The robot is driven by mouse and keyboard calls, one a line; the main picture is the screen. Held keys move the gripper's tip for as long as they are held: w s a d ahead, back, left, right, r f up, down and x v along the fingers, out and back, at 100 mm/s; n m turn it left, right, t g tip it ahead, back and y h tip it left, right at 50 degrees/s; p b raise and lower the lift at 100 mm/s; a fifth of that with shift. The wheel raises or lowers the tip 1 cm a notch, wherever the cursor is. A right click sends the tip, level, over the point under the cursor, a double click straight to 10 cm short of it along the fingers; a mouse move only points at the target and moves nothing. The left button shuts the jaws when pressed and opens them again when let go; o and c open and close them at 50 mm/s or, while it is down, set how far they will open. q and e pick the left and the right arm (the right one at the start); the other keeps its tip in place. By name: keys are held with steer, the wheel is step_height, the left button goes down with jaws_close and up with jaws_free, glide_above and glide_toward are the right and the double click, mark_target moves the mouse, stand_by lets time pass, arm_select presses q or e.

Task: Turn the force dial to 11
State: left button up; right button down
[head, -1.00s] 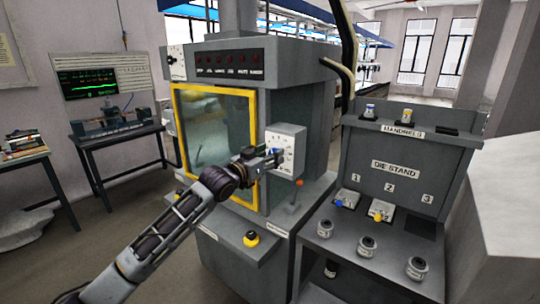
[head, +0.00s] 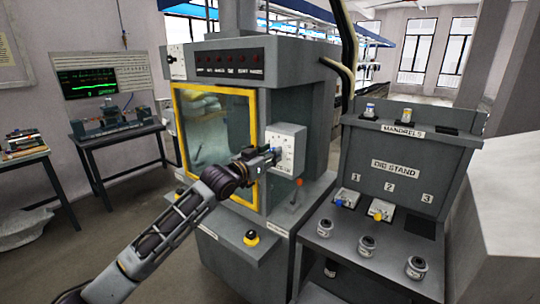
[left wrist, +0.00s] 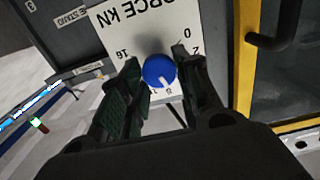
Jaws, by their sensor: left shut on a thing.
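The blue force dial (left wrist: 159,71) sits on a white plate (left wrist: 120,28) marked "FORCE KN", which appears upside down in the left wrist view. A white pointer mark shows on the knob, toward the lower right in that view. The numbers near it are partly hidden by the knob and fingers; 16, 0 and 2 are readable. My left gripper (left wrist: 160,84) is shut on the dial, one finger on each side. In the head view my left gripper (head: 273,153) is at the front of the dial box (head: 291,134). My right gripper is out of view.
A yellow-framed window door (head: 259,100) is left of the dial box, and its handle (left wrist: 270,42) is close to my gripper. An orange-tipped lever (head: 298,183) is below the box. The die stand (head: 398,172) with several dies and mandrels stands to the right.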

arm_select(q)
steer(key=shift+m, duration=0.3)
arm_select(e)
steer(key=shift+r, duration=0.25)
arm_select(q)
steer(key=shift+d+m+p, duration=0.1)
steer(key=shift+m+p, duration=3.95)
steer(key=shift+m, duration=1.75)
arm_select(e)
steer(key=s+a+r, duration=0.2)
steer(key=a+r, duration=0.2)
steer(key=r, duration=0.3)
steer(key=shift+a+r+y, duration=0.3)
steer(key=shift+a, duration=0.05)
arm_select(q)
steer(key=shift+f, duration=0.1)
steer(key=shift+s, duration=0.1)
